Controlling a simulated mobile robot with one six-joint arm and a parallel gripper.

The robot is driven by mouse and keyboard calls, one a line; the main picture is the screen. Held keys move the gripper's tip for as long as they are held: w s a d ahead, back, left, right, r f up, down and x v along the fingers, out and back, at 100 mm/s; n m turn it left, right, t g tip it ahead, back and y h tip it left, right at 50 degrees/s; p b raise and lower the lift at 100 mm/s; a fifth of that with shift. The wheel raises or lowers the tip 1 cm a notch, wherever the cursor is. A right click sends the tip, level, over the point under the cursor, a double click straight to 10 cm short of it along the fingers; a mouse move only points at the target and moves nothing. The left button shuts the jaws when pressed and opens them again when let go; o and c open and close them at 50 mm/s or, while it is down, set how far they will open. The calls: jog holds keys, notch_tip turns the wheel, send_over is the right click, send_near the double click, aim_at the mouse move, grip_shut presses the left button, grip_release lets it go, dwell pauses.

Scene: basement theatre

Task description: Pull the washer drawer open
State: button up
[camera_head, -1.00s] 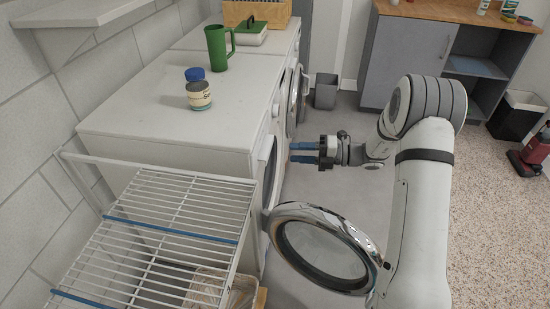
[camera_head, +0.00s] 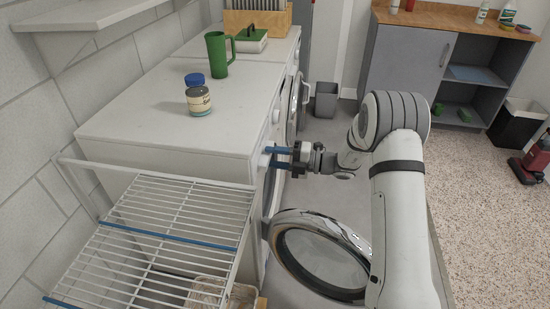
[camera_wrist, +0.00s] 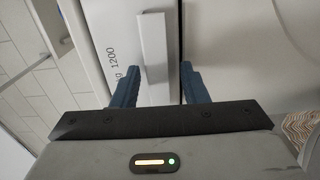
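The white washer (camera_head: 185,128) stands at the left with its round chrome-rimmed door (camera_head: 318,252) swung open below. In the wrist view, the drawer front (camera_wrist: 116,30) carries the print "1200" and a pale upright bar handle (camera_wrist: 153,45). My gripper (camera_head: 271,157) is at the upper front of the washer. In the wrist view, my gripper (camera_wrist: 158,80) has its two blue fingers apart, one on each side of the handle's lower part. A gap shows beside the handle, and I cannot tell whether either finger touches it. The drawer looks flush with the front.
A wire rack (camera_head: 165,230) stands in front at the left. A blue-capped jar (camera_head: 198,98) and a green mug (camera_head: 219,55) are on the washer. A grey bin (camera_head: 326,98) stands behind.

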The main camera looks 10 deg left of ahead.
grip_shut()
jog(key=shift+f, duration=0.1)
jog(key=shift+s+d, duration=0.15)
dwell(0.3)
